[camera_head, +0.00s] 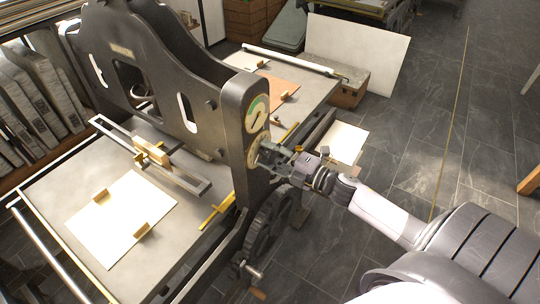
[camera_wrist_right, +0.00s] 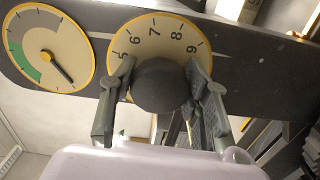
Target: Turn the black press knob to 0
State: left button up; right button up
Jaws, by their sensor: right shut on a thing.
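The black press knob (camera_wrist_right: 161,86) sits in front of a cream dial (camera_wrist_right: 157,36) with a yellow rim in the right wrist view. The numbers 5 to 9 show along the dial's upper edge; the rest of the scale, including 0, is hidden behind the knob and fingers. No pointer mark on the knob can be made out. My right gripper (camera_wrist_right: 163,92) has one finger on each side of the knob and is shut on it. In the head view the right gripper (camera_head: 268,160) reaches the dial on the press frame's end, and covers the knob. My left gripper is not in view.
A round gauge (camera_head: 257,113) with a green sector and dark needle is just above the dial. The dark press frame (camera_head: 236,105) stands over the press bed (camera_head: 65,180), where paper (camera_head: 122,222) lies. A gear wheel (camera_head: 265,222) is below. Tiled floor at right is open.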

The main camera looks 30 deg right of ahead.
jog(key=shift+n, duration=0.6)
jog(key=o, duration=1.2)
jog(key=v, duration=1.2)
jog(key=shift+f, duration=0.1)
